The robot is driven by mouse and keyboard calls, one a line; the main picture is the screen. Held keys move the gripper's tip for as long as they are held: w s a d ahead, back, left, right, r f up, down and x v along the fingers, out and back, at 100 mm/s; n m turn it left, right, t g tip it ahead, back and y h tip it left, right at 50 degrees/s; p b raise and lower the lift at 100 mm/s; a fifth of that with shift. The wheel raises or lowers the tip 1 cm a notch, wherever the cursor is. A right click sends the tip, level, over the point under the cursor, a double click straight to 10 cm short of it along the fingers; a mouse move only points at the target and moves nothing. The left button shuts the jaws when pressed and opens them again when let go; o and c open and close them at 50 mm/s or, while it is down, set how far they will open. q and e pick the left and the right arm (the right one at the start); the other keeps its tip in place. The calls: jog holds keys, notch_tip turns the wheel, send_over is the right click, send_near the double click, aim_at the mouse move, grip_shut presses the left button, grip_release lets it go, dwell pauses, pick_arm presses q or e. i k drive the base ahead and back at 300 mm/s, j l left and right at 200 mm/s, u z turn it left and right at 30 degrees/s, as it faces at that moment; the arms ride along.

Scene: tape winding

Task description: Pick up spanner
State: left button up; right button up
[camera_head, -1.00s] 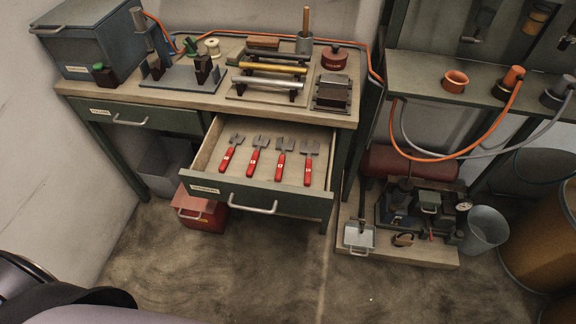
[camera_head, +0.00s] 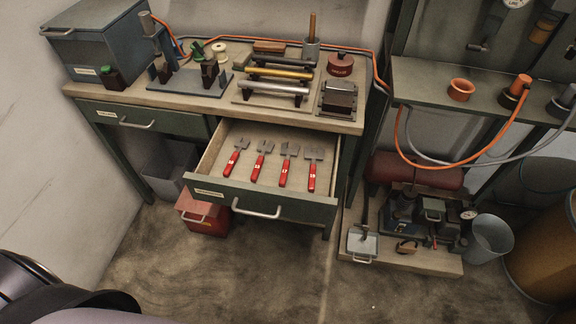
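An open drawer (camera_head: 204,160) in the workbench holds several red-handled tools with grey heads, lying side by side. The leftmost tool (camera_head: 236,157) and the one beside it (camera_head: 261,161) have forked, spanner-like heads. The third tool (camera_head: 287,166) has a notched-looking head, too small to tell exactly. The rightmost tool (camera_head: 313,170) has a broad, flat, scraper-like head. Neither of my grippers is in view. Only a dark and pale part of my own body shows at the lower left.
The bench top (camera_head: 222,104) carries a rack of metal rods (camera_head: 277,73), a blue-grey box (camera_head: 100,45) and fixtures. A red toolbox (camera_head: 203,213) stands below the drawer. A compressor (camera_head: 425,220) and bucket (camera_head: 488,236) stand at the right. The floor in front is clear.

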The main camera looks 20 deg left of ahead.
aim_at(228, 170)
jog(key=j+z, duration=0.15)
jog(key=j, duration=0.4)
jog(key=k+j+z, duration=0.1)
jog(key=j, duration=0.45)
jog(key=k+j+z, duration=0.15)
jog(key=j, duration=0.35)
